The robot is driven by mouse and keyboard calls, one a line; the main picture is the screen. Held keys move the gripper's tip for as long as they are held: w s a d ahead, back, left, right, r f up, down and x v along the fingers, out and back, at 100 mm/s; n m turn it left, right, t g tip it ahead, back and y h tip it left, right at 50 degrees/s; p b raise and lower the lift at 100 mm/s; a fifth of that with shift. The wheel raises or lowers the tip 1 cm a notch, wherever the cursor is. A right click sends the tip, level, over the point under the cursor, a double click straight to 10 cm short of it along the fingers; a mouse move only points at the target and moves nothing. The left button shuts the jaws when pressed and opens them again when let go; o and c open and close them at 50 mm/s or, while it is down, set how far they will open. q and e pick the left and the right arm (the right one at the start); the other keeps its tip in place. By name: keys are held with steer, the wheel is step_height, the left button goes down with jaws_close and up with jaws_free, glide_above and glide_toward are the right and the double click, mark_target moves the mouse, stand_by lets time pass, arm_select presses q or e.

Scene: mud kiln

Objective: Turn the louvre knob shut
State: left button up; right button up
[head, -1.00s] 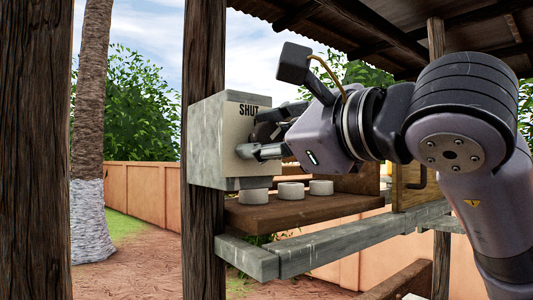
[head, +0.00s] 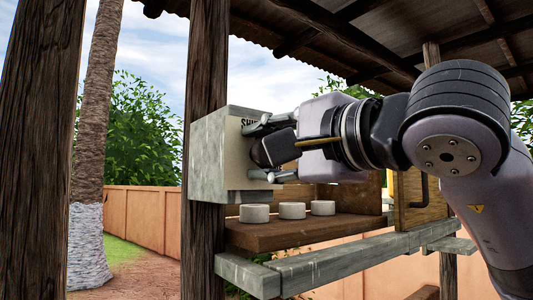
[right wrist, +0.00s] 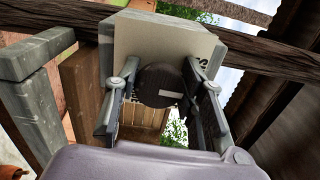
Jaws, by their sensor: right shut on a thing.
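The louvre knob (right wrist: 158,82) is a dark round disc with a pale pointer line, on the pale face of a grey box (head: 208,155). In the right wrist view the line runs from the disc's middle toward the right finger. My right gripper (right wrist: 165,86) has one finger on each side of the knob and is shut on it. In the head view the gripper (head: 253,152) reaches the box from the right, its wrist rolled, and hides most of the knob. The lettering SHUT (head: 248,127) is partly covered. My left gripper is not in view.
The box is fixed on a dark wooden post (head: 204,70). Below it, several white round pieces (head: 292,210) stand on a brown wooden shelf (head: 300,232) above a grey beam (head: 330,262). A wooden panel with a dark handle (head: 425,188) stands at right.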

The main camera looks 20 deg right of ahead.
steer(key=shift+n, duration=0.4)
steer(key=o, duration=1.1)
steer(key=v, duration=1.2)
